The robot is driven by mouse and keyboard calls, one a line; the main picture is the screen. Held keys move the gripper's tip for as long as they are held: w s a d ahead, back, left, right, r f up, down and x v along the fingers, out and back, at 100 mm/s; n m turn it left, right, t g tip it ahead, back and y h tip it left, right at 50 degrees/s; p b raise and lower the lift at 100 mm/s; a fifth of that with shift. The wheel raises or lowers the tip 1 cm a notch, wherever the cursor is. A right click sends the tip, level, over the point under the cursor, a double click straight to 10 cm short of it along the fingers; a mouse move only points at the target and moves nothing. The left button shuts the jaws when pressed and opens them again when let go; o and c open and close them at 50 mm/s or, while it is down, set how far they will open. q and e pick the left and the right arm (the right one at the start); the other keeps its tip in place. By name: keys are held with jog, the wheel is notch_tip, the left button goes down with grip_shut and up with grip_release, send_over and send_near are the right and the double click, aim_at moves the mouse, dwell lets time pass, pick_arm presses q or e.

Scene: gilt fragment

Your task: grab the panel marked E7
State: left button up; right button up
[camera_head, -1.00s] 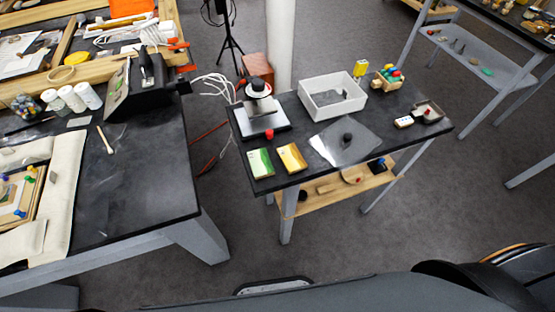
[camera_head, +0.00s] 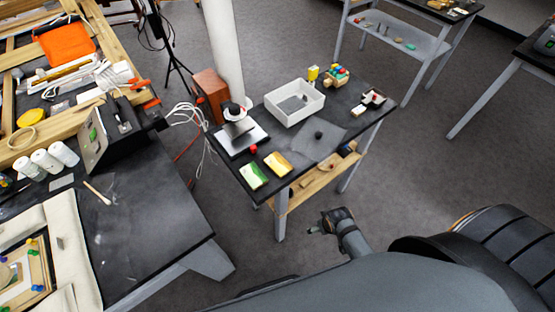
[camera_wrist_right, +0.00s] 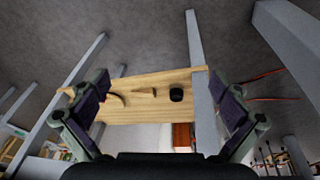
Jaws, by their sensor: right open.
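No marking E7 is legible in either view, so I cannot tell which thing is that panel. A green-and-white panel (camera_head: 252,176) and a yellow-and-white panel (camera_head: 278,163) lie flat side by side near the front edge of the small dark table (camera_head: 228,166). My right gripper (camera_head: 318,226) is in front of this table, low and apart from it. In the right wrist view its jaws (camera_wrist_right: 160,98) are spread and empty, facing a wooden lower shelf (camera_wrist_right: 130,84). My left gripper is not in view.
The shelf holds a black round piece (camera_wrist_right: 177,95) and small wooden pieces. A white bin (camera_head: 294,104), a black-and-white device (camera_head: 238,127) and a grey sheet (camera_head: 318,143) are on the table. A cluttered workbench (camera_head: 150,220) stands left. Grey floor (camera_head: 440,170) is open at right.

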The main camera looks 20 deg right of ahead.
jog(key=w+a+r+m+p, duration=0.1)
jog(key=w+r+p, duration=0.2)
jog(key=r, duration=0.8)
jog(key=w+a+r+m+p, duration=0.1)
jog(key=w+r+m+p, duration=0.15)
jog(key=r, duration=0.85)
jog(key=m+g+y+p, duration=0.1)
jog(key=m+g, duration=0.2)
jog(key=m, duration=0.7)
send_near(280, 163)
notch_tip(280, 163, down, 2)
jog(key=shift+w+d+f+p, duration=0.1)
jog(key=shift+w+f+p, duration=0.1)
jog(key=shift+p, duration=0.45)
jog(key=shift+f, duration=0.6)
jog(key=f+p, duration=0.1)
jog(key=f, duration=0.3)
jog(key=shift+s+p, duration=0.35)
jog(key=shift+p, duration=0.05)
jog(key=shift+w+f, duration=0.1)
jog(key=shift+f, duration=0.3)
jog(key=c, duration=1)
